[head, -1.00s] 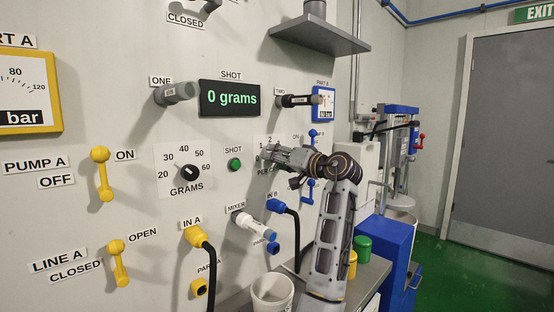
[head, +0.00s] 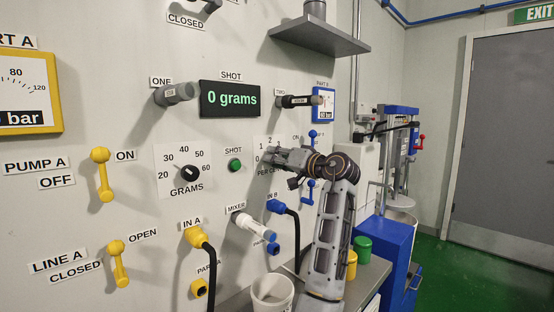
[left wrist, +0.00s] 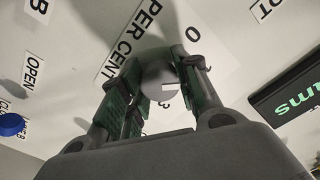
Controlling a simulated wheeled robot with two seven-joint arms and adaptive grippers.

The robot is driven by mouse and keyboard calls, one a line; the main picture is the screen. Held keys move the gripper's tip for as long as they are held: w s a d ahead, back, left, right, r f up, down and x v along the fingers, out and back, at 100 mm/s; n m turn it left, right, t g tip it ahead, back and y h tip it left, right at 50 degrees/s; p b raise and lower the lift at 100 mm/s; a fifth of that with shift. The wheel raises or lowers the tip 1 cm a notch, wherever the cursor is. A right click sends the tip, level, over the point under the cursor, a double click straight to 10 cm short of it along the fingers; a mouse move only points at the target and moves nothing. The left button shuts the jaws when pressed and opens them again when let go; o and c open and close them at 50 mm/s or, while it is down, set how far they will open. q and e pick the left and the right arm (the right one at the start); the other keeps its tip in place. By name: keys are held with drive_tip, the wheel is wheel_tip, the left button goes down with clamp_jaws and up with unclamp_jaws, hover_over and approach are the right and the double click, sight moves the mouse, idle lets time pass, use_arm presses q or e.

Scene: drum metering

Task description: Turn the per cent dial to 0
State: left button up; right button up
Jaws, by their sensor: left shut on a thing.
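The per cent dial (left wrist: 157,78) is a round grey knob with a white pointer mark, seen in the left wrist view between my fingers. Its white plate (head: 261,150) shows in the head view with the numbers 0, 1 and 2 beside my gripper. My left gripper (head: 272,158) is shut on the dial; in the left wrist view its green-padded fingers (left wrist: 158,88) stand on either side of the knob. The white mark does not point straight at the 0 label (left wrist: 193,31) in that view. My right gripper is not in view.
The shot display (head: 230,98) reads 0 grams. The grams dial (head: 189,173) and green shot button (head: 235,165) are left of my gripper. Blue levers (head: 312,140) are close to the right. The mixer nozzle (head: 250,222) and a white bucket (head: 272,292) are below.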

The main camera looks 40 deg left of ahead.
use_arm(q)
drive_tip(key=shift+n, duration=0.5)
drive_tip(key=n+b, duration=0.2)
drive_tip(key=n, duration=0.1)
drive_tip(key=shift+n, duration=0.4)
drive_tip(key=shift+n+b, duration=0.6)
drive_tip(key=shift+n, duration=0.5)
drive_tip(key=shift+n+b, duration=0.4)
drive_tip(key=shift+n, duration=0.7)
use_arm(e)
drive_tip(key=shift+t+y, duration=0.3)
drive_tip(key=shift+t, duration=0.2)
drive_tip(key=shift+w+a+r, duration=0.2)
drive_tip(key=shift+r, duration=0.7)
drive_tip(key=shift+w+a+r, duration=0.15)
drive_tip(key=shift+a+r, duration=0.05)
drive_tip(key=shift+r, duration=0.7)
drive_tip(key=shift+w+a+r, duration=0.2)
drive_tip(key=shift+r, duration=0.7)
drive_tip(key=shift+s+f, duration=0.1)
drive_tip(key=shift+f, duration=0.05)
